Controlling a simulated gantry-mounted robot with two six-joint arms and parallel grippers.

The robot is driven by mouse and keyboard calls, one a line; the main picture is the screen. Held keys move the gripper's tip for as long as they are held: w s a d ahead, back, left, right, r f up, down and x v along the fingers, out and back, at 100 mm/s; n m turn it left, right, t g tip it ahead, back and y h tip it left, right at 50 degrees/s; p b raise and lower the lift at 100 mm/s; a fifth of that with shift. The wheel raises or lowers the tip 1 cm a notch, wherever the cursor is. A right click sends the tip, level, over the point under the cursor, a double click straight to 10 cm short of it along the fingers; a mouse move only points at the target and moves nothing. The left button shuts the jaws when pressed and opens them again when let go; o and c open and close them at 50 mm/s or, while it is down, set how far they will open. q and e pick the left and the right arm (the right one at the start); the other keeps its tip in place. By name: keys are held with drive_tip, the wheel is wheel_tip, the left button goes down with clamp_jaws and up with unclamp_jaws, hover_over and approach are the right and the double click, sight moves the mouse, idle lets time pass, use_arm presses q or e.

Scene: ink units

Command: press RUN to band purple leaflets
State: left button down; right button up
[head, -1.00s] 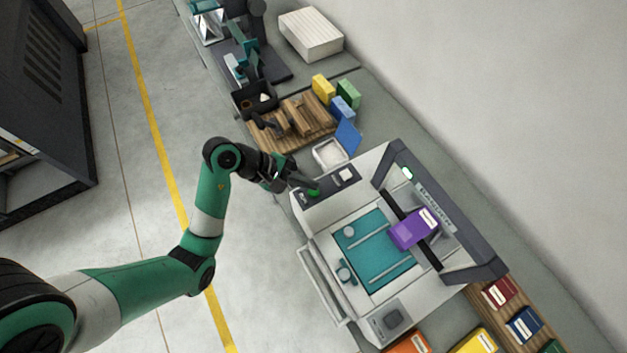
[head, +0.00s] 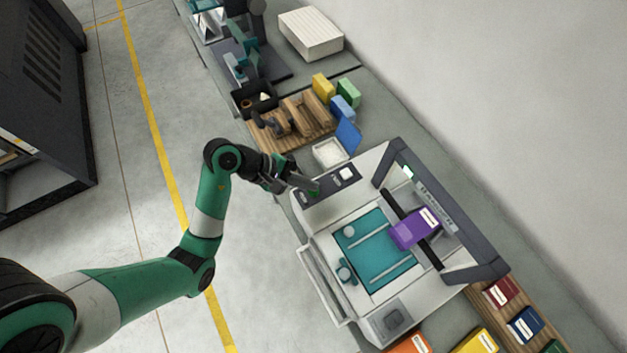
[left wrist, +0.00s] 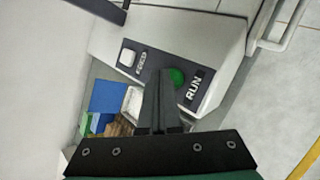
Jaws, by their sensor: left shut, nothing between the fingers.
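The banding machine (head: 335,222) is a pale grey unit with a teal bed (head: 372,262) and a dark arch (head: 440,205). A purple leaflet bundle (head: 408,232) lies under the arch, across a dark strip. The green RUN button (left wrist: 177,77) sits on the dark control panel next to the RUN label (left wrist: 194,87). My left gripper (head: 311,190) is shut and empty, its tips at the button and partly covering it in the head view. In the left wrist view the fingertips (left wrist: 161,76) overlap the button's edge; contact cannot be told. My right gripper is out of view.
A white button (head: 346,173) shares the panel. A white tray (head: 328,153) with a blue lid stands beyond the machine, near a wooden rack (head: 300,118). Coloured bundles, including red (head: 500,292) and blue (head: 524,325), lie on the near side. Open floor lies left.

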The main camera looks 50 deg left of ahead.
use_arm(q)
drive_tip(key=shift+f+b, duration=0.35)
drive_tip(key=shift+f, duration=0.15)
idle(0.6)
idle(0.3)
drive_tip(key=shift+r+p, duration=0.95)
drive_tip(key=shift+p, duration=0.1)
drive_tip(key=shift+r, duration=0.1)
wheel_tip(320, 180, up, 5)
drive_tip(key=p, duration=0.5)
